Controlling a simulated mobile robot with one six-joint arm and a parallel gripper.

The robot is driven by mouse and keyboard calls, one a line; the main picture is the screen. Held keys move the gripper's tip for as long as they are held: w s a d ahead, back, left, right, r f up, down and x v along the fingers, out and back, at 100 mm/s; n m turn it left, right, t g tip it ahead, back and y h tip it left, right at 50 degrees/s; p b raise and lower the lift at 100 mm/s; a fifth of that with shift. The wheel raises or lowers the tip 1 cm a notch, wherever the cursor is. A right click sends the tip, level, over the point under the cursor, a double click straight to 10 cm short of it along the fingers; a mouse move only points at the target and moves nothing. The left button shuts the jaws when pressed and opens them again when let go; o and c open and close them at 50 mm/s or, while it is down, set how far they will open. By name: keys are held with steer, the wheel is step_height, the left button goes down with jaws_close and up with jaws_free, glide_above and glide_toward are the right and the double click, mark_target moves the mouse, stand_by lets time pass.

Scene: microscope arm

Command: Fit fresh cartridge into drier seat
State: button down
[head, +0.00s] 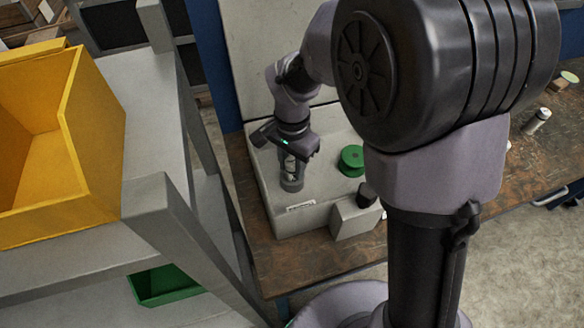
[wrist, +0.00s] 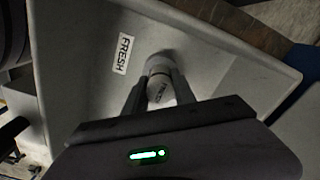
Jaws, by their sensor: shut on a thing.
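My gripper (head: 291,165) points down over a grey, box-like unit (head: 325,165) on the workbench. Its two fingers (wrist: 160,92) are shut on a pale cylindrical cartridge (wrist: 161,90) with small dark lettering, seen in the wrist view. The cartridge is upright in the head view, its lower end by a grey round base (head: 291,182). I cannot tell whether that base is the drier seat or how deep the cartridge sits in it.
A green round knob or spool (head: 351,160) is on the unit, right of my gripper. A smaller grey block (head: 355,216) stands at the unit's front. A shelf with a yellow bin (head: 95,125) and a green bin (head: 165,284) is at left. A small canister (head: 537,120) stands at far right.

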steer(key=shift+f, duration=0.1)
steer(key=c, duration=1)
jaws_free()
steer(key=shift+c, duration=0.2)
